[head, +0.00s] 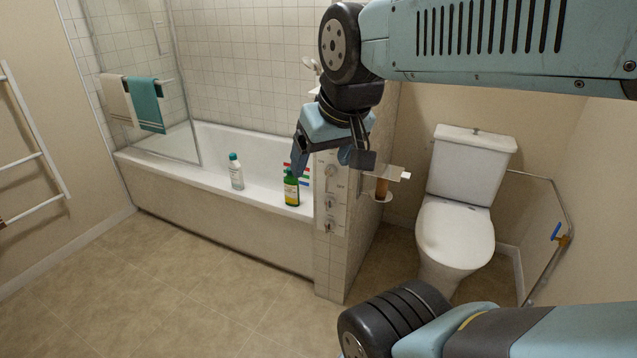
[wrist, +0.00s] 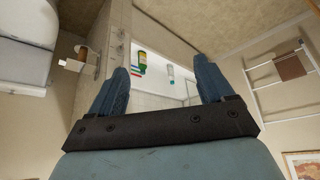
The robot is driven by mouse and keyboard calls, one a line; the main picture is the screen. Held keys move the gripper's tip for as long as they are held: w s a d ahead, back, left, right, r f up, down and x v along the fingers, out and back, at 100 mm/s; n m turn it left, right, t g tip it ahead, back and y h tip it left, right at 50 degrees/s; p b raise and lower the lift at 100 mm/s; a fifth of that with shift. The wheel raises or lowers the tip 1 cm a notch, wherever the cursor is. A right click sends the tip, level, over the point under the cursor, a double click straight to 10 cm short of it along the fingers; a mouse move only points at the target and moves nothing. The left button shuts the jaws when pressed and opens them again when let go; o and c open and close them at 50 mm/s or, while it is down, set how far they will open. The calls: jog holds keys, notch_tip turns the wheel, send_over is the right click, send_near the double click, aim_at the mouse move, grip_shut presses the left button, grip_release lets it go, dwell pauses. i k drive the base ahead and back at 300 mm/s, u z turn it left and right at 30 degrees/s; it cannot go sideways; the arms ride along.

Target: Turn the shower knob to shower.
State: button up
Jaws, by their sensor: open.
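The shower knobs sit in a vertical row on a pale panel (head: 338,212) on the end face of a short tiled wall. I see an upper knob (head: 330,171), a middle knob (head: 328,202) and a lower knob (head: 327,225); markings beside them are too small to read. My gripper (head: 323,161) is open and empty, fingers pointing down, near the top of this panel in the head view and partly covering it. In the wrist view, my gripper (wrist: 161,65) shows both fingers spread, with the knob panel (wrist: 117,45) beyond the left finger. I see no contact with a knob.
A bathtub (head: 215,195) lies left of the wall, with a white bottle (head: 236,173) and a green bottle (head: 291,188) on its rim. A paper holder (head: 385,171) juts from the wall's right side, near a toilet (head: 455,235). The floor (head: 170,270) in front is clear.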

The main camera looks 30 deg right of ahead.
aim_at(329, 202)
jog(key=u, duration=1.25)
jog(key=k, duration=0.7)
jog(key=z, duration=0.7)
jog(key=i, duration=1)
jog(key=z, duration=0.05)
